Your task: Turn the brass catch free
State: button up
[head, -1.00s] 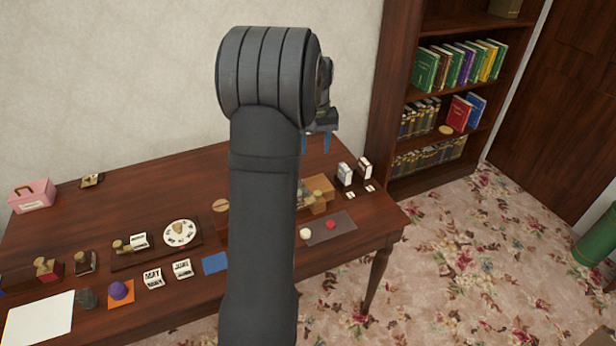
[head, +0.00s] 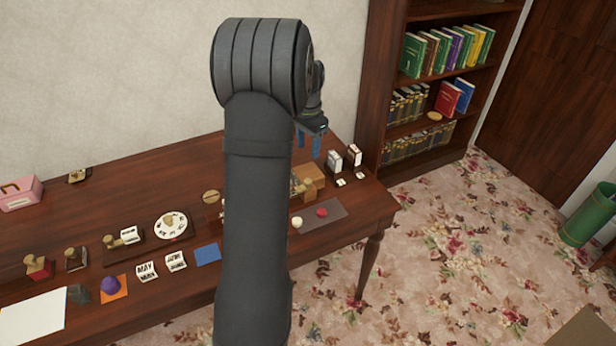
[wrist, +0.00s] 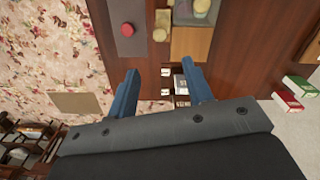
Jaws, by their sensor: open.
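My gripper (head: 308,143) is open and empty, hanging above the right end of the dark wooden table; its blue fingers show apart in the wrist view (wrist: 160,66). A light wooden box (head: 313,182) stands on the table near it, partly hidden behind my arm. The box also shows at the top of the wrist view (wrist: 190,43), with pale yellowish round pieces by it. Brass-coloured bits show at the box's left side in the head view, but I cannot make out the brass catch or its position.
A grey mat (head: 329,209) with a red piece (head: 321,212) and a white piece (head: 296,222) lies at the front. Two small upright boxes (head: 334,162) (head: 354,155) stand at the right end. Stamps, cards and a dial (head: 172,225) fill the left. A bookcase (head: 390,80) stands behind.

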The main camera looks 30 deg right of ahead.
aim_at(308, 181)
notch_tip(308, 181, down, 13)
jog(key=shift+r, duration=0.2)
jog(key=c, duration=1)
